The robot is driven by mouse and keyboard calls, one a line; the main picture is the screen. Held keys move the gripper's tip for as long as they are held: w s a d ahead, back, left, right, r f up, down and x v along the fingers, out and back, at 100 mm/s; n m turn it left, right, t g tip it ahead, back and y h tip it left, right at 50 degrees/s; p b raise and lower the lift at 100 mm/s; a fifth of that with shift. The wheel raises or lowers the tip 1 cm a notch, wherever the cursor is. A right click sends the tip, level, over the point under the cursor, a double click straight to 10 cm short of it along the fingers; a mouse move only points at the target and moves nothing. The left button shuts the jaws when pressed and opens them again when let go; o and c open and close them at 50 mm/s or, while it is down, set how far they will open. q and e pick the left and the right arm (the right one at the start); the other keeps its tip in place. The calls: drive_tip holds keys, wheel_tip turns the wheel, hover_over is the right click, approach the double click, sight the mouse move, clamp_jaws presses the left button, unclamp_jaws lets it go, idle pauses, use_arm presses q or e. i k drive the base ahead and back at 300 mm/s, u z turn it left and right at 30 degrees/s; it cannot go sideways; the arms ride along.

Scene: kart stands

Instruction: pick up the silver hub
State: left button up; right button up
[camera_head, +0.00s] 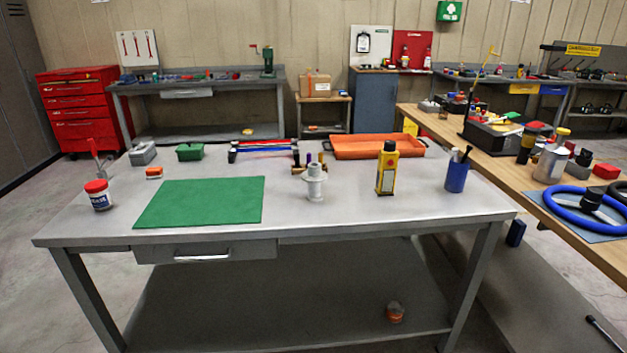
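The silver hub (314,185) stands upright on the grey metal table (345,215), right of the green mat. It is a pale, stepped cylinder with a wider flange around its middle. Nothing touches it from the front; a small brown block with dark and purple pieces stands close behind it. Neither of my grippers shows in the head view.
A green mat (203,202) lies left of the hub, with a red-capped jar (98,196) farther left. A yellow bottle (387,170) and a blue pen cup (456,176) stand to the right. An orange tray (372,147) lies behind. The tabletop in front of the hub is clear.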

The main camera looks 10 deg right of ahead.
sight(315, 175)
drive_tip(key=u, duration=0.3)
drive_tip(key=i, duration=1.45)
drive_tip(key=z, duration=0.35)
